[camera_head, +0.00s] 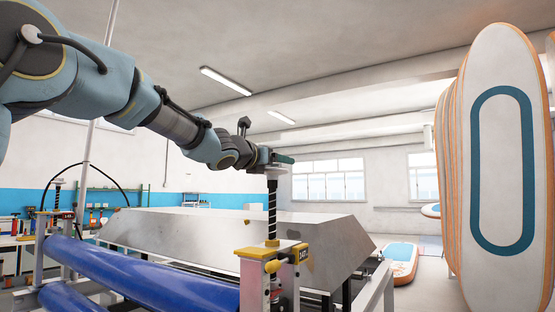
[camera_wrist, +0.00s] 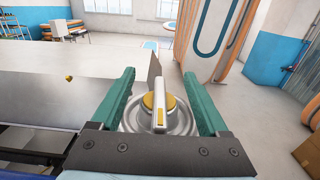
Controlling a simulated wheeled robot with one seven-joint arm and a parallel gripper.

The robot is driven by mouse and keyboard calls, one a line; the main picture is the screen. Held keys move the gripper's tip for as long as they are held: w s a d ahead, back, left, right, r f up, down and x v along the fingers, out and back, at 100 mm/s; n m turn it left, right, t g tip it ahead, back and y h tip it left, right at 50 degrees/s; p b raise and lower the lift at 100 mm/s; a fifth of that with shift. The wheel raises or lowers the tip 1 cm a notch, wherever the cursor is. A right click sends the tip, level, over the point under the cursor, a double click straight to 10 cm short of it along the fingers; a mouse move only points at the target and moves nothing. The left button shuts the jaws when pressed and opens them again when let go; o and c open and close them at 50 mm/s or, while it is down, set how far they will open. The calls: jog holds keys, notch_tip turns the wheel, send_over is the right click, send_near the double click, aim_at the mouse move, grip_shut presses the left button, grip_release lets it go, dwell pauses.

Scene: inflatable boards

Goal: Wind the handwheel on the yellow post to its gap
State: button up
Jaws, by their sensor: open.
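The yellow post (camera_head: 251,254) stands at the front right of the machine, with a dark threaded spindle (camera_head: 272,210) rising from it. A small yellow counter (camera_head: 299,254) with dark digits sits on its side; I cannot read them surely. The handwheel (camera_head: 274,171) is at the spindle's top. In the wrist view it is a grey round wheel (camera_wrist: 184,124) with a yellow hub and a pale bar across it. My gripper (camera_wrist: 159,74) is open, its green fingers on either side of the wheel. I cannot tell whether they touch it. In the head view my gripper (camera_head: 284,158) partly hides the wheel.
A blue roller (camera_head: 140,277) and a sloped grey metal cover (camera_head: 200,228) lie left of the post. A similar spindle post (camera_head: 57,195) stands at the far left. Tall boards (camera_head: 505,150) stand at the right; another board (camera_head: 402,262) lies low. Floor beyond the post is partly clear.

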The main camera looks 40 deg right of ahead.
jog(key=shift+w+d, duration=0.1)
jog(key=shift+d, duration=0.25)
jog(key=shift+c, duration=0.4)
grip_shut()
